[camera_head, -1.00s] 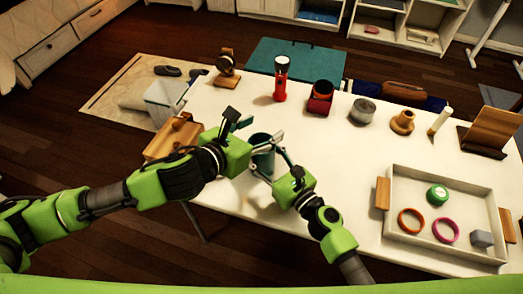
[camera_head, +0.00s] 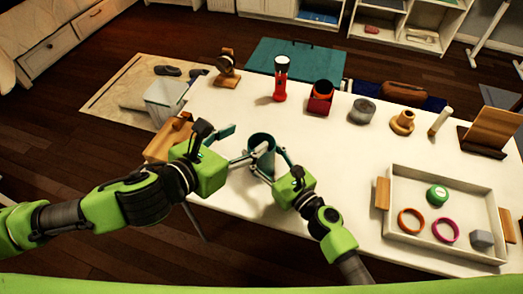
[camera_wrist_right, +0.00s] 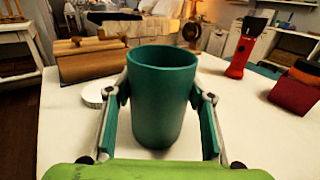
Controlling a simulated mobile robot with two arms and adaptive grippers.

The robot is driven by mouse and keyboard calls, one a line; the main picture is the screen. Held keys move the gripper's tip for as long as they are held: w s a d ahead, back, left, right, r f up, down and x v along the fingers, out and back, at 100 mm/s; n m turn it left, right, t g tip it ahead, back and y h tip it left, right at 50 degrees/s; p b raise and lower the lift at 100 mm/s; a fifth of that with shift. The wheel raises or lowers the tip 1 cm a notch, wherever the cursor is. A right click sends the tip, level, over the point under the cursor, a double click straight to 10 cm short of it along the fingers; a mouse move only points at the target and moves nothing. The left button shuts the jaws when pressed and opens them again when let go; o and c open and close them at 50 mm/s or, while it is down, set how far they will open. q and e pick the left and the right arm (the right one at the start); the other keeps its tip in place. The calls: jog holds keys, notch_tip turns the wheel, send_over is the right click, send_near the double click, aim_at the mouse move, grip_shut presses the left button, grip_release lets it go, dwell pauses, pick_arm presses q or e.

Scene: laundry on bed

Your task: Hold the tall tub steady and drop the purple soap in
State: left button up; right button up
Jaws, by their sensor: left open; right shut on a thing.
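The tall tub, a teal open-topped cylinder (camera_head: 262,163), stands upright near the front left of the white table. My right gripper (camera_head: 263,168) is shut on it, one finger on each side, as the right wrist view shows with the tub (camera_wrist_right: 162,100) between the teal pads of my right gripper (camera_wrist_right: 162,125). My left gripper (camera_head: 240,144) is open just left of the tub, its fingers pointing right towards it. I see nothing between its fingers. I cannot make out a purple soap in either view.
A wooden box (camera_head: 163,143) and a white bin (camera_head: 165,102) are at the left. A white disc (camera_wrist_right: 96,93) lies beside the tub. A red flashlight (camera_head: 281,80) and several other items line the back. A white tray (camera_head: 388,228) with rings stands right. The table's middle is clear.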

jog(key=o, duration=1.2)
jog(key=v, duration=1.2)
